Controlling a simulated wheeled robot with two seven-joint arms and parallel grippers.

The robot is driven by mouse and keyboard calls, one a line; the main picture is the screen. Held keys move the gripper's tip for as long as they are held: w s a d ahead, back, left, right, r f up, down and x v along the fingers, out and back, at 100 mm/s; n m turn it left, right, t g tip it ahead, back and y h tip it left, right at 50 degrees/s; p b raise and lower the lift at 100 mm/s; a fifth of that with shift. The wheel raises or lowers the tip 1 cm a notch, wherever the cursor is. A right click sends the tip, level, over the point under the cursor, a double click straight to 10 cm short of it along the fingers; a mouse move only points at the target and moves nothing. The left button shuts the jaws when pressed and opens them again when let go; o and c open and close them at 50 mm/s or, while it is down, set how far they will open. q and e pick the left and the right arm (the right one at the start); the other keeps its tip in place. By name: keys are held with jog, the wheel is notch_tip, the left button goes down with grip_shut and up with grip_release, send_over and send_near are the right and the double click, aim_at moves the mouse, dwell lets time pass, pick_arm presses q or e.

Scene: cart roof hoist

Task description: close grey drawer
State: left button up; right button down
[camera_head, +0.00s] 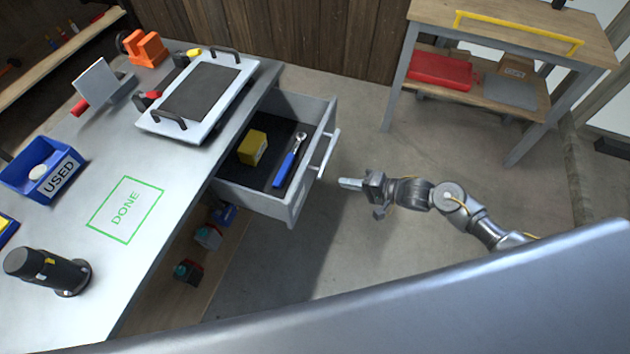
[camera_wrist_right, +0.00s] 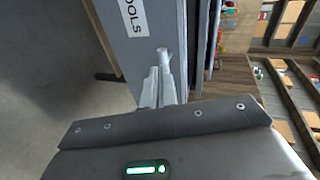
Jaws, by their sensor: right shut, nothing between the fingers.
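The grey drawer (camera_head: 292,207) stands pulled out from the right side of the workbench, with a bar handle (camera_head: 329,155) on its front. Inside lie a yellow box (camera_head: 252,147) and a blue-handled ratchet (camera_head: 290,160). My right gripper (camera_head: 350,184) is shut and empty, a little to the right of the drawer front and apart from it in the head view. In the right wrist view, the shut fingers (camera_wrist_right: 162,80) point toward the grey drawer front (camera_wrist_right: 150,48), which bears a TOOLS label. Whether they touch it cannot be told there. My left gripper is not in view.
The workbench top (camera_head: 190,190) holds a tray with a dark pad (camera_head: 200,92), a blue USED bin (camera_head: 40,168), an orange clamp-like item (camera_head: 145,47) and a black cylinder (camera_head: 45,268). A wooden cart (camera_head: 500,35) stands at the back right. The floor between is clear.

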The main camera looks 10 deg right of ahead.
aim_at(303, 176)
jog(key=shift+g+y, duration=0.4)
jog(key=shift+g, duration=0.1)
jog(key=w+a, duration=0.1)
jog(key=a, duration=0.2)
jog(key=w+a, duration=0.2)
jog(key=a, duration=0.1)
jog(key=w+a, duration=0.1)
jog(key=a, duration=0.2)
jog(key=shift+w+a+f, duration=0.1)
jog(key=shift+w+f, duration=0.2)
